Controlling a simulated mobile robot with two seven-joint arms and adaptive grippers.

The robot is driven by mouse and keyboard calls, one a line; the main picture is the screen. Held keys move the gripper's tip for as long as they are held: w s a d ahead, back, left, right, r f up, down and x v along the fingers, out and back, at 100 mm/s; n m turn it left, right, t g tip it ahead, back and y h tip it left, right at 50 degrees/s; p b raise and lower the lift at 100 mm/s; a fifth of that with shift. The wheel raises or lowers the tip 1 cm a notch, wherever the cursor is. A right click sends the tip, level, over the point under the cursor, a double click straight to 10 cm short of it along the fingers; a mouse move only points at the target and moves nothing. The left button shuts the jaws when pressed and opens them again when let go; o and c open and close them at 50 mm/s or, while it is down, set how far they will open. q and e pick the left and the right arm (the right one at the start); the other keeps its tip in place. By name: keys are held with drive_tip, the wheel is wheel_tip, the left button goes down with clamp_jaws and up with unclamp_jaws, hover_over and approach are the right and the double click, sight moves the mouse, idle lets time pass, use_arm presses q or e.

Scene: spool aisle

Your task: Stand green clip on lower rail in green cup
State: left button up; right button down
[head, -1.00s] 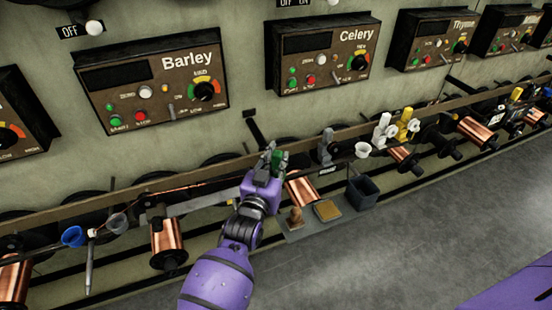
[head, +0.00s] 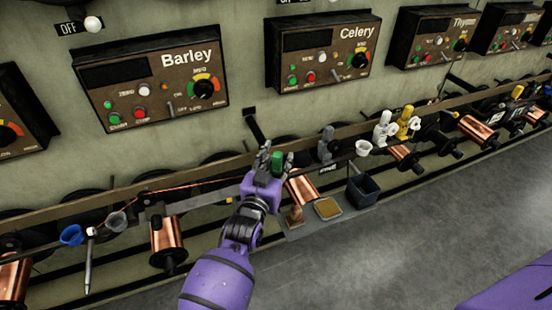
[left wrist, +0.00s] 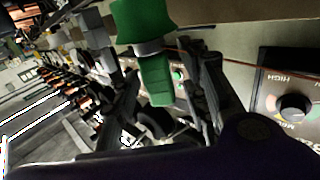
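The green clip (head: 277,161) is at my left gripper (head: 270,152), by the rail below the Celery panel. In the left wrist view a green block (left wrist: 157,82) lies between the two spread fingers of my left gripper (left wrist: 165,80), with gaps beside it. Beyond a grey band is a wider, flared green piece (left wrist: 145,20); I cannot tell whether it is the green cup or part of the clip. A thin copper wire (head: 190,187) runs from the left towards the clip. No separate green cup shows in the head view. My right gripper is out of view.
Copper spools (head: 167,236) line the lower rails. A blue cup (head: 72,235), a grey cup (head: 117,222) and a white cup (head: 363,148) sit along the rails. A dark bin (head: 362,190) and a tray with a yellow pad (head: 328,208) are right of my gripper. The floor is clear.

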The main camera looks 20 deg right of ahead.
use_arm(q)
drive_tip(key=shift+s+a, duration=0.15)
drive_tip(key=shift+s, duration=0.05)
drive_tip(key=v, duration=1.1)
drive_tip(key=shift+s+a, duration=0.2)
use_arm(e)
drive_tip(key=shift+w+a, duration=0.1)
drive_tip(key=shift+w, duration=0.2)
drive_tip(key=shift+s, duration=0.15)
